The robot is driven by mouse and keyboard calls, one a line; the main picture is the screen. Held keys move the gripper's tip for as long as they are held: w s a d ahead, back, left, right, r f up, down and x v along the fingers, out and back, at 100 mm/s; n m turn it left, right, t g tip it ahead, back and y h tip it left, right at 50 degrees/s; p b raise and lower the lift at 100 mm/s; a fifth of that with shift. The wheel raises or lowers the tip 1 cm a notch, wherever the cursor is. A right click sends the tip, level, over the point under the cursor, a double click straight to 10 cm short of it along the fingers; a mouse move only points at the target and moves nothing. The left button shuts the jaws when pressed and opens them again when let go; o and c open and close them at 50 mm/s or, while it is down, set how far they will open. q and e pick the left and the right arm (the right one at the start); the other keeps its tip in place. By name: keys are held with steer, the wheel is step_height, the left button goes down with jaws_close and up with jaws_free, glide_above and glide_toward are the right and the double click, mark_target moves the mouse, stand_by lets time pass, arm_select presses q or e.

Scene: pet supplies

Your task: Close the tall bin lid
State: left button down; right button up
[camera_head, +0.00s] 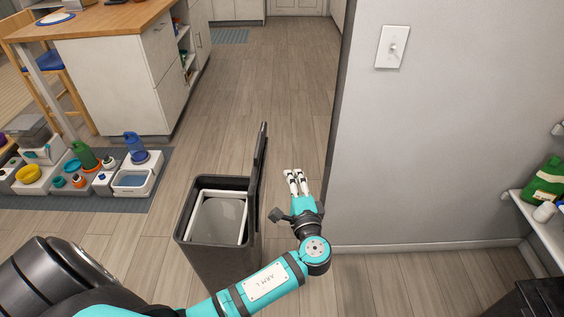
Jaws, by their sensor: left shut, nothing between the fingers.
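The tall bin (212,253) is dark grey and stands on the floor left of centre. Its top is open and a light grey inner liner shows inside. The lid (259,163) stands upright, hinged along the bin's right side and seen almost edge-on. My left gripper (294,174) is to the right of the lid, on its outer side, with its white fingers together and empty, pointing away from me. A gap of floor shows between the fingers and the lid. My left arm passes in front of the bin's lower right. My right gripper is not in view.
A grey wall corner (337,190) rises close to the right of my gripper. A mat (70,202) with pet bowls, bottles and feeders lies at the left. A wooden-topped island (110,22) stands behind it. A white shelf (540,225) is at the far right. The floor beyond the bin is clear.

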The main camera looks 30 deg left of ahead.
arm_select(q)
steer(key=w+a+p, duration=0.3)
steer(key=w+a, duration=0.2)
steer(key=a, duration=0.5)
steer(key=shift+w, duration=0.2)
steer(key=shift+a+r, duration=0.1)
steer(key=shift+a, duration=0.05)
